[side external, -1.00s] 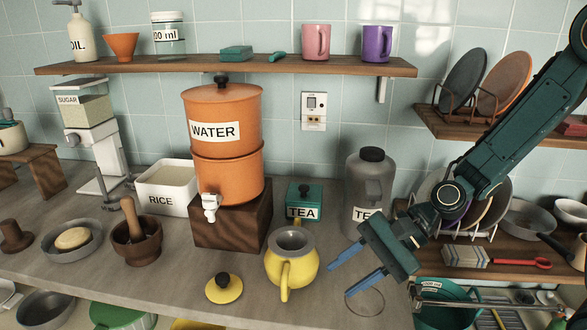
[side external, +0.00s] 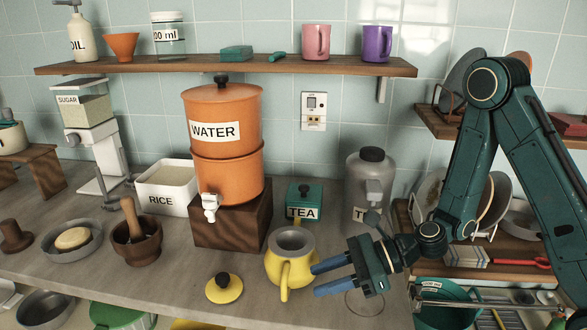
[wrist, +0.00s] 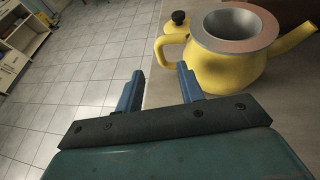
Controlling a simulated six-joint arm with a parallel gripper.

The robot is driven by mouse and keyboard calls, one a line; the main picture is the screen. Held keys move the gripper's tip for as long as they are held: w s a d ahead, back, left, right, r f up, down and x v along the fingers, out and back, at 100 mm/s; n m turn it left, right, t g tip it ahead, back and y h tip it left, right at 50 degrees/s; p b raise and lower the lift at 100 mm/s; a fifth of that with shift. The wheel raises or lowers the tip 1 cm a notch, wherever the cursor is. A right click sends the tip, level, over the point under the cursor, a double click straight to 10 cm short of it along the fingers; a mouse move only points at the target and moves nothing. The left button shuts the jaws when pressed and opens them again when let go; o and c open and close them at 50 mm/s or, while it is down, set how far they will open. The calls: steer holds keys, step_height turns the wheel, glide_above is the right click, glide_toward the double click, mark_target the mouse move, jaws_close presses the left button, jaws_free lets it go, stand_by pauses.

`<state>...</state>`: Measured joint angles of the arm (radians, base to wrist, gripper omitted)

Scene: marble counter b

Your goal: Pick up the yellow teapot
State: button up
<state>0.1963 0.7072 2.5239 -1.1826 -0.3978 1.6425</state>
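The yellow teapot (side external: 291,262) stands upright and open on the counter, with its grey inside showing. Its yellow lid (side external: 224,288) with a dark knob lies apart on the counter to its left. My gripper (side external: 316,280) is open and empty, its blue fingers just right of the teapot and pointing at it. In the wrist view the teapot (wrist: 222,72) is ahead and to the right, with its handle on the left and spout on the right. The gripper fingers (wrist: 160,85) are apart and short of the handle, with nothing between them.
The orange water dispenser (side external: 226,140) on its wooden block (side external: 232,222) and the green tea tin (side external: 304,202) stand behind the teapot. A grey jar (side external: 369,185) stands behind my gripper. A clear glass (side external: 365,302) is below my gripper near the counter's front edge.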

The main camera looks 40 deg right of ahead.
steer(key=shift+x, duration=1.1)
steer(key=shift+x, duration=2.5)
jaws_close()
